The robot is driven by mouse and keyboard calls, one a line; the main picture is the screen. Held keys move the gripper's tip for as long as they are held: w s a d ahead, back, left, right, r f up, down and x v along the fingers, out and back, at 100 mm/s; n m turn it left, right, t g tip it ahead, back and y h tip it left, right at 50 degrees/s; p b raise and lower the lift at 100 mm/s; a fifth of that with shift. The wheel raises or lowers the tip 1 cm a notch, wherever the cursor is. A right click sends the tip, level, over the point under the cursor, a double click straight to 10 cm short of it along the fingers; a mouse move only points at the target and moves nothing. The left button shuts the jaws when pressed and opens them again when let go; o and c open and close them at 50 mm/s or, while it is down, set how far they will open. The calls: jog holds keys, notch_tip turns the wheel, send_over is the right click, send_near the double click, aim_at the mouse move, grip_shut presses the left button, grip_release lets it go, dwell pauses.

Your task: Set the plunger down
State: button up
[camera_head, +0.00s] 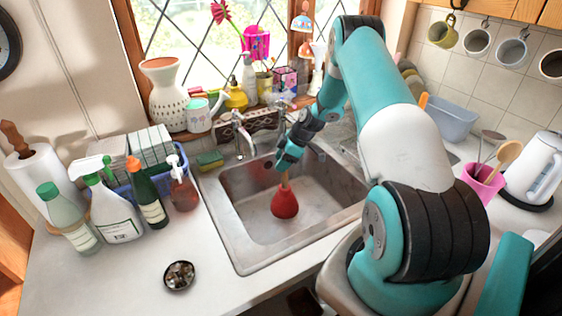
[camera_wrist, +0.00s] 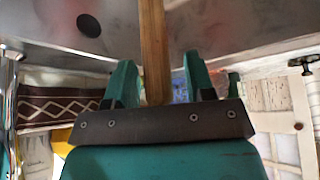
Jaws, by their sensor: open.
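The plunger (camera_head: 285,203) has a red rubber cup and a wooden handle. It stands close to upright, cup down, in the basin of the metal sink (camera_head: 245,245). My gripper (camera_head: 288,163) is over the basin, around the upper part of the handle. In the wrist view, the wooden handle (camera_wrist: 153,50) runs between the two teal fingers of my gripper (camera_wrist: 157,85), with a gap on each side. The jaws are open. The red cup is not seen in the wrist view, and the handle's top is hidden behind my gripper in the head view.
The faucet (camera_head: 240,135) stands behind the basin, with a sponge (camera_head: 210,160) to its left. Several bottles and a blue basket (camera_head: 128,192) stand left of the sink. A small dark dish (camera_head: 179,276) lies on the front counter. A pink cup (camera_head: 482,186) with utensils is at right.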

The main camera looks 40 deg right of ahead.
jog(key=shift+r+p, duration=0.45)
jog(key=shift+p, duration=0.1)
jog(key=b+v, duration=0.5)
jog(key=v, duration=0.7)
jog(key=w+a+r+g, duration=0.1)
jog(key=a+r, duration=0.3)
jog(key=a, duration=0.4)
jog(key=a+r, duration=0.4)
jog(key=a, duration=0.3)
jog(key=s+a+r+g, duration=0.1)
jog(key=s+a+r, duration=0.15)
jog(key=a, duration=0.45)
jog(key=s+a+r, duration=0.2)
jog(key=s+a, duration=0.1)
jog(key=a, duration=0.4)
jog(key=s+a+r+m+g, duration=0.1)
jog(key=s+a, duration=0.5)
jog(key=s, duration=0.4)
jog(key=s+a+r+m+g, duration=0.1)
jog(key=s+a+r, duration=0.1)
jog(key=s+a, duration=0.4)
jog(key=s, duration=0.4)
jog(key=shift+s+a, duration=0.2)
jog(key=shift+a, duration=0.2)
